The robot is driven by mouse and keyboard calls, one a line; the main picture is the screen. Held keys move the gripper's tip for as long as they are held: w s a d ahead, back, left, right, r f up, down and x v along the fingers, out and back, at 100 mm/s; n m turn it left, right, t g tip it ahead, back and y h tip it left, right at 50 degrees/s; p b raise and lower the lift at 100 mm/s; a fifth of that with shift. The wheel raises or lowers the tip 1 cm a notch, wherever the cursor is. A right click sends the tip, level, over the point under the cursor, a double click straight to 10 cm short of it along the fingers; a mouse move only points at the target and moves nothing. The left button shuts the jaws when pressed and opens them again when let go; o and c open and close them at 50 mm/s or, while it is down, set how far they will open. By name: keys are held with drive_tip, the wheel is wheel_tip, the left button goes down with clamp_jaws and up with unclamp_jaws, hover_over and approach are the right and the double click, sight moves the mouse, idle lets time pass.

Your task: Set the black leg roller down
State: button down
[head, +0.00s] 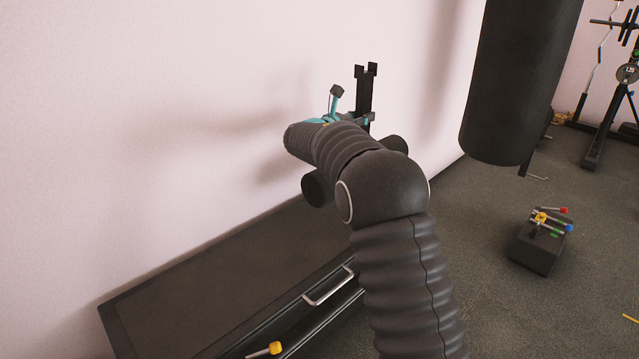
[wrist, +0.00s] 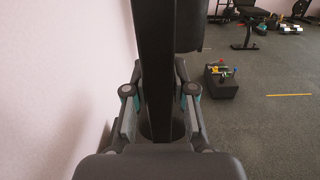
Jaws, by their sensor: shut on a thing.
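The black leg roller (head: 366,92) has an upright post with a forked top, seen behind my arm in the head view. Dark round roller ends (head: 315,189) show on either side of my arm, and I take them as part of it. My gripper (head: 345,116), with teal parts, is shut on the post. In the wrist view my gripper (wrist: 160,95) has a finger on each side of the upright black post (wrist: 156,50). My arm hides much of the roller, and I cannot tell whether its lower end touches anything.
A low dark cabinet (head: 190,285) with a metal handle stands along the pink wall, below my arm. A yellow-headed item (head: 272,349) is at its front. A black punching bag (head: 515,80) hangs at right. A black block (head: 537,249) bearing coloured items stands on open floor.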

drive_tip(key=s+a+f, duration=0.2)
drive_tip(key=a, duration=0.1)
drive_tip(key=s+a+f+b, duration=0.1)
drive_tip(key=s+a+f, duration=0.1)
drive_tip(key=a, duration=0.1)
drive_tip(key=s+a+f, duration=0.2)
drive_tip(key=a, duration=0.1)
drive_tip(key=shift+s+a+f+b, duration=0.15)
drive_tip(key=shift+s+a+b, duration=0.15)
drive_tip(key=shift+s+b, duration=0.1)
drive_tip(key=shift+f+b, duration=0.4)
drive_tip(key=shift+f, duration=1.6)
drive_tip(key=c, duration=1)
unclamp_jaws()
drive_tip(key=shift+f, duration=0.3)
drive_tip(key=shift+s, duration=0.1)
drive_tip(key=v, duration=1.2)
drive_tip(key=shift+r+p, duration=0.1)
drive_tip(key=shift+p, duration=0.3)
